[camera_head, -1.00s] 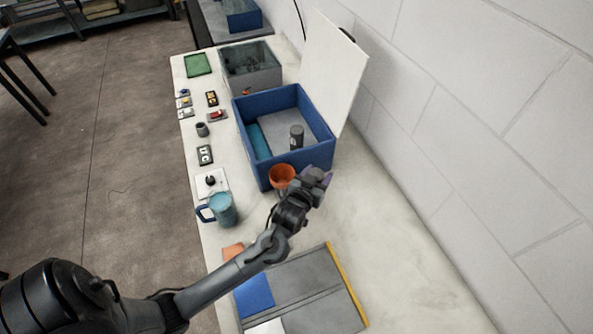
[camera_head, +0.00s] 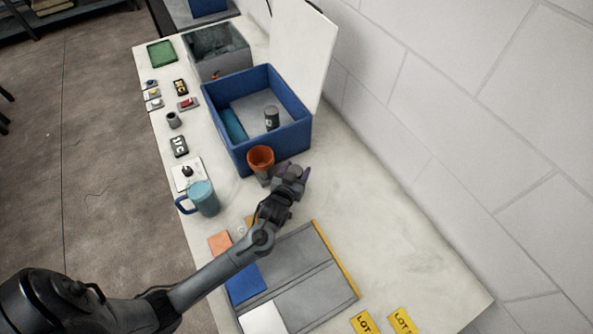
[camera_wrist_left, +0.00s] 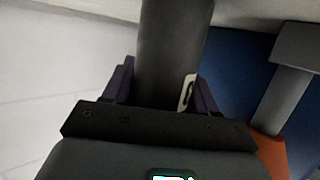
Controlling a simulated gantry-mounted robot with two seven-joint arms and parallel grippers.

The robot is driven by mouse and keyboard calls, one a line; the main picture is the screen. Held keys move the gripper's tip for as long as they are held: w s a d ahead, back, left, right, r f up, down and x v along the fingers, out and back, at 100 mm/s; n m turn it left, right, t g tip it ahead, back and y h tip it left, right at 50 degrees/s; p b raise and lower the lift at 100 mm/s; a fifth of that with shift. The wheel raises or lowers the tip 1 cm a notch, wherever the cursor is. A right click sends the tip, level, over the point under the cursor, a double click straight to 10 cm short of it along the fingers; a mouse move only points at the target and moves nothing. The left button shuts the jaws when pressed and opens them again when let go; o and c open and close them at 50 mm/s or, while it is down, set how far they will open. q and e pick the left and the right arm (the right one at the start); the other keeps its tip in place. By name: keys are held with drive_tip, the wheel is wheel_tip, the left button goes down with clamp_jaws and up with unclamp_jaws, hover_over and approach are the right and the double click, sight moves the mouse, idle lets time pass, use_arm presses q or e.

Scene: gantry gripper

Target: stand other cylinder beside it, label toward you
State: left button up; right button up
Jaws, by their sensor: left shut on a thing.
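One dark cylinder (camera_head: 272,117) stands upright inside the blue box (camera_head: 208,118), on its grey floor. My left gripper (camera_head: 296,176) is just outside the box's near wall, right of the orange cup (camera_head: 260,157). It is shut on another dark grey cylinder (camera_wrist_left: 172,55), which fills the gap between its purple fingers in the left wrist view. A pale label patch with a dark mark (camera_wrist_left: 188,93) shows on that cylinder's right edge. The held cylinder is mostly hidden by the gripper in the head view. My right gripper is not in view.
A blue mug (camera_head: 203,199) stands left of my arm. A grey folder-like mat (camera_head: 300,262) with a yellow edge lies nearer. Yellow LOT cards (camera_head: 402,321) lie at the front. A white upright panel (camera_head: 300,50) backs the box. The table's right side is clear.

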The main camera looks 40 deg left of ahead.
use_arm(q)
drive_tip(key=o, duration=1)
drive_tip(key=shift+f, duration=0.15)
drive_tip(key=shift+c, duration=0.2)
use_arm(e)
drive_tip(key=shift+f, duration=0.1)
use_arm(q)
drive_tip(key=o, duration=0.5)
drive_tip(key=shift+c, duration=0.2)
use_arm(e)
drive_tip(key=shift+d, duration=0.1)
